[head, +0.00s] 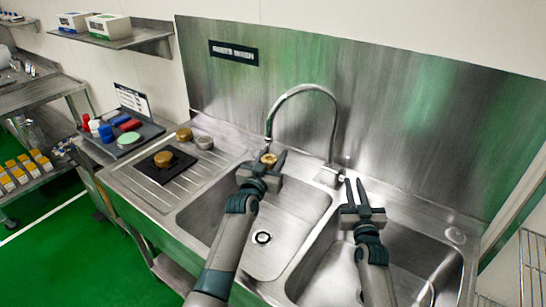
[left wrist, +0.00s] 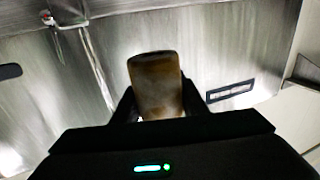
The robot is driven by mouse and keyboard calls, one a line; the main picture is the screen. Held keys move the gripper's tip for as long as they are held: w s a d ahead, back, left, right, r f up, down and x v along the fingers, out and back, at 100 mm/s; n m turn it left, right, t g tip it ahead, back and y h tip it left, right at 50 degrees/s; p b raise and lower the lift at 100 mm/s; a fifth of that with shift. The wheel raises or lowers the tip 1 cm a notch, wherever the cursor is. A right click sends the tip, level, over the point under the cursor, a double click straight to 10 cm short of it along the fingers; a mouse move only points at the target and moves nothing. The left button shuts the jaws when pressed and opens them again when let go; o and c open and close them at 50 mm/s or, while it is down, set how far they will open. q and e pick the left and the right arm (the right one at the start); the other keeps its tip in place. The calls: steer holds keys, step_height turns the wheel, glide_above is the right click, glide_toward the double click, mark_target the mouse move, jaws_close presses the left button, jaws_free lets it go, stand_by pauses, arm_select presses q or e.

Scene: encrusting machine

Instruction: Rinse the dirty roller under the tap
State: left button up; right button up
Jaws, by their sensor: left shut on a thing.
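My left gripper (head: 264,165) is shut on the dirty roller (head: 269,159), a small brownish cylinder. It holds the roller over the left basin, just below the spout of the curved tap (head: 301,90). In the left wrist view the roller (left wrist: 155,84) stands between the two dark fingers, with brown stains over its pale surface. No water stream can be made out at the spout. My right gripper (head: 355,192) is open and empty over the right basin, to the right of the tap's base.
The left basin (head: 290,205) has a drain in its floor; the right basin (head: 405,240) is beside it. On the drainboard (head: 140,187) are a black mat with a brown round piece (head: 164,158) and two small round pieces. A dark tray (head: 115,148) with coloured items stands further left.

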arm_select(q)
steer(key=shift+w+a+f, duration=0.1)
steer(key=shift+w+f, duration=0.15)
steer(key=shift+w, duration=0.95)
steer(key=shift+w+f, duration=0.2)
steer(key=shift+w, duration=0.95)
arm_select(e)
jaws_close()
steer(key=s+a+f+n, duration=0.1)
steer(key=s+a+n, duration=0.3)
steer(key=n, duration=1.4)
steer(key=shift+s+n, duration=0.3)
steer(key=shift+s, duration=0.1)
steer(key=shift+a+f, duration=0.1)
